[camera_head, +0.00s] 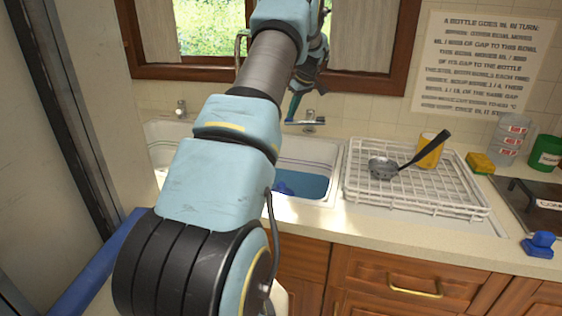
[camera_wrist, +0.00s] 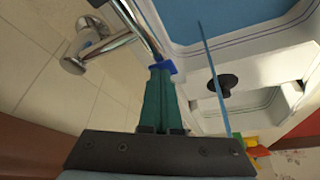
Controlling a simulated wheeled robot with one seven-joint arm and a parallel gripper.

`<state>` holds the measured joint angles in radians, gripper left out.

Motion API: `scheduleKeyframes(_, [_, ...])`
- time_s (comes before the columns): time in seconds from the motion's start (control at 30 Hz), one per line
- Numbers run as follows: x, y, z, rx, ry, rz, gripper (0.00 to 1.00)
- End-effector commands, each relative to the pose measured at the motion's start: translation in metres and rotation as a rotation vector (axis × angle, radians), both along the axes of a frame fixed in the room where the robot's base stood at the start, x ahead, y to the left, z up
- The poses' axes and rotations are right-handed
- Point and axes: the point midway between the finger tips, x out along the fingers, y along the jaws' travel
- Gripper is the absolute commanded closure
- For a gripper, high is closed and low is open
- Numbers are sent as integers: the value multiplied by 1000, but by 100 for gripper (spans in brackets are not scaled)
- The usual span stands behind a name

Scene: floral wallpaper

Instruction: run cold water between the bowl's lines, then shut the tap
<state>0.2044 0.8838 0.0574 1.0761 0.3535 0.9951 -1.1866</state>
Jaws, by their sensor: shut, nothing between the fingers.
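My gripper (camera_head: 292,114) is at the wall above the right sink bowl (camera_head: 326,160). In the wrist view its green fingers (camera_wrist: 161,72) are shut with nothing between them, their tips at a small blue part beside the chrome tap (camera_wrist: 122,40). I cannot tell whether they touch it. Blue water (camera_head: 312,184) lies in the bowl. Thin lines (camera_wrist: 245,37) run along the bowl's wall above the water (camera_wrist: 225,12). A thin blue strand (camera_wrist: 213,75) reaches the water and looks like a running stream.
A white dish rack (camera_head: 415,190) with a ladle (camera_head: 383,168) and yellow cup (camera_head: 432,150) stands right of the bowl. A second basin (camera_head: 165,130) is at left, partly behind my arm. A notice (camera_head: 483,60) hangs on the wall. A dark blue item (camera_head: 283,188) shows in the water.

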Motion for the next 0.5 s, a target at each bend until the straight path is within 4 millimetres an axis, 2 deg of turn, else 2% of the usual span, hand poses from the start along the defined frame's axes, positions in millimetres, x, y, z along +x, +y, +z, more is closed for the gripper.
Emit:
scheduleKeyframes(0.2, [-1, -1, -11, -1, 3, -1, 100])
scheduleKeyframes(0.27, [-1, -1, -8, -2, 2, -1, 100])
scheduleKeyframes(0.37, [0, -2, -1, -2, 1, -1, 100])
scheduleKeyframes(0.5, [0, -1, 23, -1, -1, -2, 100])
